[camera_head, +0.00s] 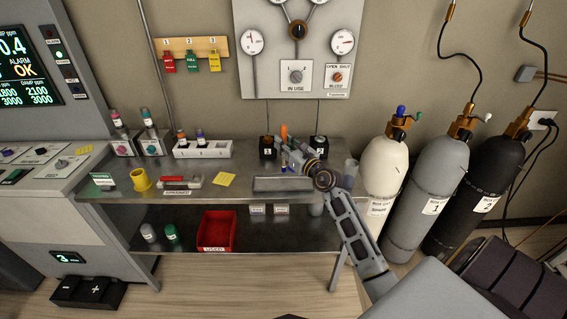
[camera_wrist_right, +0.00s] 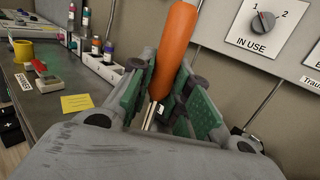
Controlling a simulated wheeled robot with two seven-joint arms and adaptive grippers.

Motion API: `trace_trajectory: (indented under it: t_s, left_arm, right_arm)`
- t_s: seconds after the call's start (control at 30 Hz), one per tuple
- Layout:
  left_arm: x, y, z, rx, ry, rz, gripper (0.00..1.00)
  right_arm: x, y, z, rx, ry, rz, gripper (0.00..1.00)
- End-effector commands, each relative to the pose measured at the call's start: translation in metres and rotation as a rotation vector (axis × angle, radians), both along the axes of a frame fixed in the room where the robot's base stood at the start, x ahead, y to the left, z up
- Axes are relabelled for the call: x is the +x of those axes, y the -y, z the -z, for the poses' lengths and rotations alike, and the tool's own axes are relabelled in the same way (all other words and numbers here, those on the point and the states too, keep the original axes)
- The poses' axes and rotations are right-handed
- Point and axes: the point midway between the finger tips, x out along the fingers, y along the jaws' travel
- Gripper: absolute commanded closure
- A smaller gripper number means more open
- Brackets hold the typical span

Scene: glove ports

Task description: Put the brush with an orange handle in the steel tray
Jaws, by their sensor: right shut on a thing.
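My right gripper (camera_head: 290,155) is above the right part of the bench's top shelf, shut on the brush. The orange handle (camera_head: 284,131) sticks up between the fingers. In the right wrist view, the brush's orange handle (camera_wrist_right: 175,48) stands nearly upright, slightly tilted, between the green pads of my right gripper (camera_wrist_right: 165,100). A metal part shows below the handle; the bristles are hidden. The steel tray (camera_head: 272,187) is a shallow grey tray near the front edge of the top shelf, below my gripper; my arm covers its right end. My left gripper is not in view.
Black blocks labelled 1 (camera_head: 267,148) and 2 (camera_head: 319,148) stand at the back of the shelf. A white rack with bottles (camera_head: 203,149), a yellow cup (camera_head: 142,180) and a yellow note (camera_head: 225,179) are to the left. Gas cylinders (camera_head: 385,172) stand at the right.

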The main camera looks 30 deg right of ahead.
Motion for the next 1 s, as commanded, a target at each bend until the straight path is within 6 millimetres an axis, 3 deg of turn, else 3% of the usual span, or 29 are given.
trace_trajectory:
  t_s: [0.13,0.63,1.0]
  left_arm:
    - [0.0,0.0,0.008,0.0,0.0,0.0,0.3]
    - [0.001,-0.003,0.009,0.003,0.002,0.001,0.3]
    - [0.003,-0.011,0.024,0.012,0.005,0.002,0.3]
  right_arm:
    - [0.0,0.0,0.021,-0.001,-0.003,-0.001,1.0]
    - [0.0,0.0,0.027,0.0,0.0,0.0,1.0]
    - [0.0,0.0,0.059,-0.001,-0.002,0.0,1.0]
